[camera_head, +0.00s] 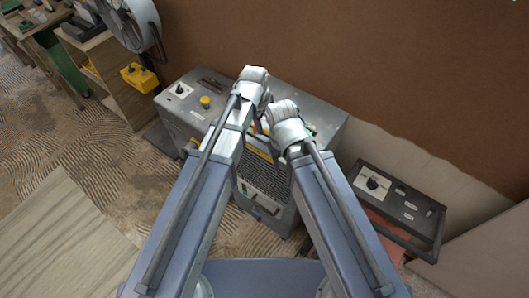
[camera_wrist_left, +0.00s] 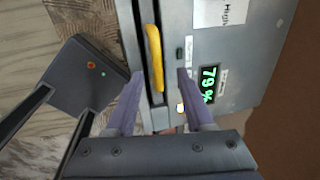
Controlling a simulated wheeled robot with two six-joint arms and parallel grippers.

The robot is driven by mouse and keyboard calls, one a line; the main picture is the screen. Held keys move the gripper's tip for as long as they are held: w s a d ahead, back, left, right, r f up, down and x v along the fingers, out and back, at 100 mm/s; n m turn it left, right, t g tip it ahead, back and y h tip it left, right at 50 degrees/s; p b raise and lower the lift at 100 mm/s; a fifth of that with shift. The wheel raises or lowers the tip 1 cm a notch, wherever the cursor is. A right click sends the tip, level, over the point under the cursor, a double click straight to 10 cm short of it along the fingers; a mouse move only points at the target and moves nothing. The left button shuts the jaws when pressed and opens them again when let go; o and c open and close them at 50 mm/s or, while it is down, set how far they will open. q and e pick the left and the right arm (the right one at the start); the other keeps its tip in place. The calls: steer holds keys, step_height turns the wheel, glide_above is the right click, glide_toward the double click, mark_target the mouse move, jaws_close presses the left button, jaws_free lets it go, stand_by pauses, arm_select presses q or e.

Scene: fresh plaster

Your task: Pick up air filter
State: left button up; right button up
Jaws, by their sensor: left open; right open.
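My left gripper (camera_wrist_left: 159,73) is open, its two purple fingers on either side of a yellow bar (camera_wrist_left: 154,50) in a dark slot of a grey machine. The bar looks like the air filter's handle or edge; I cannot tell whether the fingers touch it. In the head view my left gripper (camera_head: 256,84) is over the grey machine (camera_head: 318,104), its fingers hidden by my arm. My right gripper (camera_head: 284,124) is lower and to its right, open, with its fingers mostly hidden.
A green display (camera_wrist_left: 209,84) shows 79% on the machine. A dark panel (camera_wrist_left: 88,73) with red and green lights is left in the wrist view. A control box (camera_head: 373,185) stands right. A fan (camera_head: 129,20) stands at the back left.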

mark_target(265, 130)
arm_select(q)
steer(key=f+b, duration=0.4)
steer(key=f, duration=0.1)
steer(key=shift+w+d+f+b, duration=0.1)
steer(key=shift+w+b, duration=0.25)
steer(key=shift+b, duration=0.05)
jaws_close()
stand_by(1.1)
